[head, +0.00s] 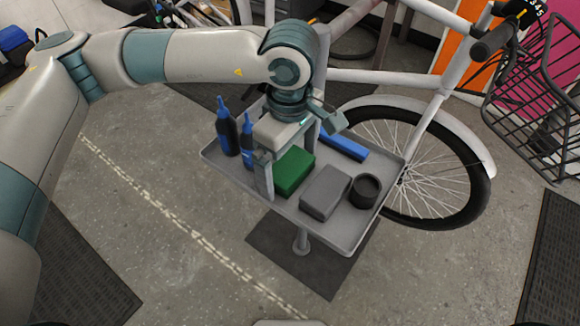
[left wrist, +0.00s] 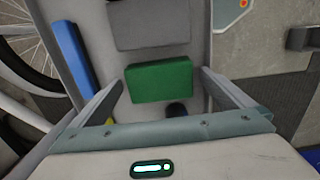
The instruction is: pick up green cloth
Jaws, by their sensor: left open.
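The green cloth (head: 294,171) is a folded block lying on a grey tray (head: 333,237). In the left wrist view the cloth (left wrist: 159,81) lies between and a little ahead of the two fingers. My left gripper (head: 298,155) is open above the tray, its fingers on either side of the cloth's near end. In the left wrist view the gripper (left wrist: 160,92) shows a gap on both sides of the cloth, so nothing is held. My right gripper is not in view.
On the tray, a grey block (head: 325,192) and a dark round tin (head: 366,190) stand right of the cloth. Two dark bottles with blue tops (head: 227,130) stand left. A blue bar (head: 343,146) lies behind. A white bicycle (head: 440,105) stands close behind the tray.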

